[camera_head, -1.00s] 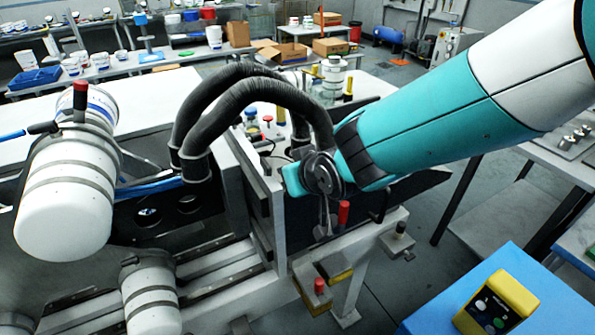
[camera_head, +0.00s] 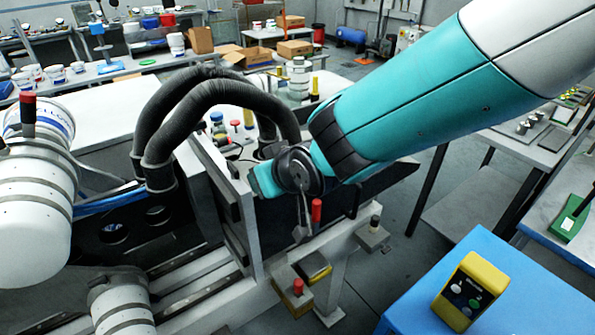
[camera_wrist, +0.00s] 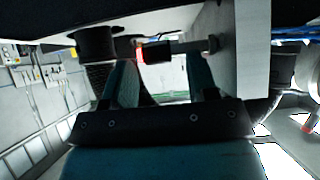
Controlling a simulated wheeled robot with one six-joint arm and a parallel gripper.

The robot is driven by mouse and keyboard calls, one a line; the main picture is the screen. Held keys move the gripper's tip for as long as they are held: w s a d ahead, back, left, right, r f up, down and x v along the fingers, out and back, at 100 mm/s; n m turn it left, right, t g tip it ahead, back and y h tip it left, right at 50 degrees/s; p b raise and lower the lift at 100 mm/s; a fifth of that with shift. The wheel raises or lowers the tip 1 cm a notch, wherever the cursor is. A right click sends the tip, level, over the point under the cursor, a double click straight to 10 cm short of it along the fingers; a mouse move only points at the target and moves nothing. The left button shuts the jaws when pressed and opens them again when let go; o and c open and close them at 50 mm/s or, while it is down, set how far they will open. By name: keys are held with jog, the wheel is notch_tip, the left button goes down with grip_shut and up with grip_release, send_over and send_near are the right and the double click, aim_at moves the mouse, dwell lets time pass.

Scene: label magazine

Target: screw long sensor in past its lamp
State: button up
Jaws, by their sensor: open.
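In the wrist view, the long sensor appears to be the dark block with a thin rod (camera_wrist: 155,53). A red lamp (camera_wrist: 139,53) glows at its left end, and the rod runs right to a ring-like nut near a pale plate. My gripper (camera_wrist: 160,76) is open, with one teal finger on each side below the sensor. The sensor crosses beyond the fingertips, and I cannot tell whether they touch it. In the head view, my wrist hangs over the machine's right side; the sensor is not clearly visible there.
Thick black hoses (camera_head: 200,100) arch beside my wrist. A pale upright plate (camera_head: 222,200) stands left of it, and a red-topped post (camera_head: 316,211) is close below. A yellow control box (camera_head: 470,292) sits on the blue table (camera_head: 530,285) at right.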

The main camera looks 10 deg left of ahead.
jog(key=b+v, duration=0.3)
jog(key=v, duration=1.1)
jog(key=shift+s+d+r+b, duration=0.2)
jog(key=shift+s+d+b, duration=0.1)
jog(key=shift+b, duration=0.1)
jog(key=s+d+f+m+g+h, duration=0.1)
jog(key=s+d, duration=0.4)
jog(key=d, duration=0.6)
jog(key=s+d+f+m+g+h, duration=0.2)
jog(key=s+d+g, duration=0.3)
jog(key=d, duration=0.6)
jog(key=shift+s+f+g+h, duration=0.3)
jog(key=shift+s+f, duration=0.2)
jog(key=shift+s, duration=0.35)
jog(key=shift+d, duration=0.1)
